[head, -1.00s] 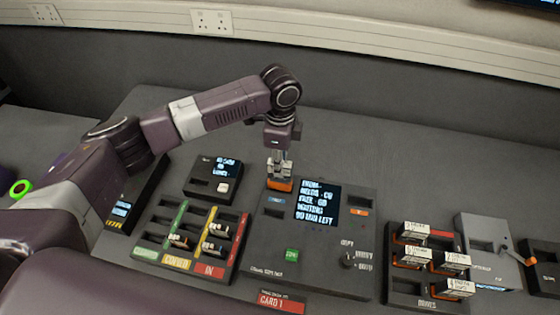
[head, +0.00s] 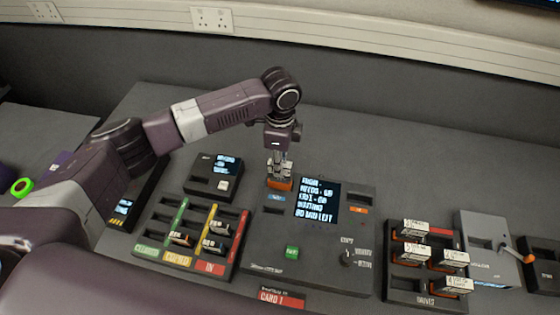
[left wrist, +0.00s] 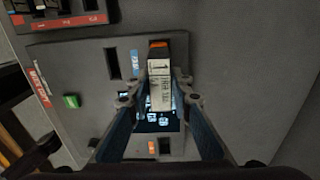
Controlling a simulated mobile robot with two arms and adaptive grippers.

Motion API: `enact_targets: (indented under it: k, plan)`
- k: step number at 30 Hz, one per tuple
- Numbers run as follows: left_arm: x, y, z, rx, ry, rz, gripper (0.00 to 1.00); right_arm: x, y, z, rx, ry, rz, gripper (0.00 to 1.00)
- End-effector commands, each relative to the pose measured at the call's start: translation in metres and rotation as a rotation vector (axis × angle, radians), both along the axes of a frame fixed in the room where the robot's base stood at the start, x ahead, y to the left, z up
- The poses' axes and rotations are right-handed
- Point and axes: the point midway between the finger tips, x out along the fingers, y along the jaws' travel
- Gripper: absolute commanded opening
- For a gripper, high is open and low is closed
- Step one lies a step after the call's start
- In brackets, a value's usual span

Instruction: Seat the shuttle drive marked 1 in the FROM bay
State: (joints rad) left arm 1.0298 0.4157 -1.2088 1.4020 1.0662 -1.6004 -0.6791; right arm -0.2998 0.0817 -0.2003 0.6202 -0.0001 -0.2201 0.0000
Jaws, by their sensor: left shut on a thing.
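My left gripper (head: 279,170) points down over the back left part of the dark copy station (head: 318,262) and is shut on the drive marked 1 (head: 279,184). In the left wrist view the drive (left wrist: 160,72) shows a white label with a 1 and an orange end between the fingers. It stands upright just behind a small blue label (left wrist: 135,62), where the bay opening is hidden under it. The orange part looks level with the panel; I cannot tell how deep it sits. My right gripper is not in view.
The station has a lit screen (head: 319,201), a green button (head: 292,253), a knob (head: 346,258) and an orange label (head: 359,211). A rack of several drives (head: 415,285) stands right; a colour-striped card rack (head: 157,227) and a small box (head: 203,184) stand left.

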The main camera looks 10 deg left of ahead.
Motion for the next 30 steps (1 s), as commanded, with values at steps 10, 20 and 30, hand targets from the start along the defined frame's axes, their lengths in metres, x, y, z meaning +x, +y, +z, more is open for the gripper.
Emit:
enact_targets:
  k: [10,20,30]
  plan:
    - [0.001,0.000,-0.001,-0.001,-0.002,0.000,0.00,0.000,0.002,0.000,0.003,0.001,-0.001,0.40]
    - [0.001,-0.001,-0.003,-0.002,-0.001,0.000,0.00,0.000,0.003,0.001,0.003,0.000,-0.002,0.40]
    - [0.001,-0.001,-0.011,-0.002,-0.002,-0.001,0.00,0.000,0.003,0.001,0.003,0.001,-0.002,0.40]
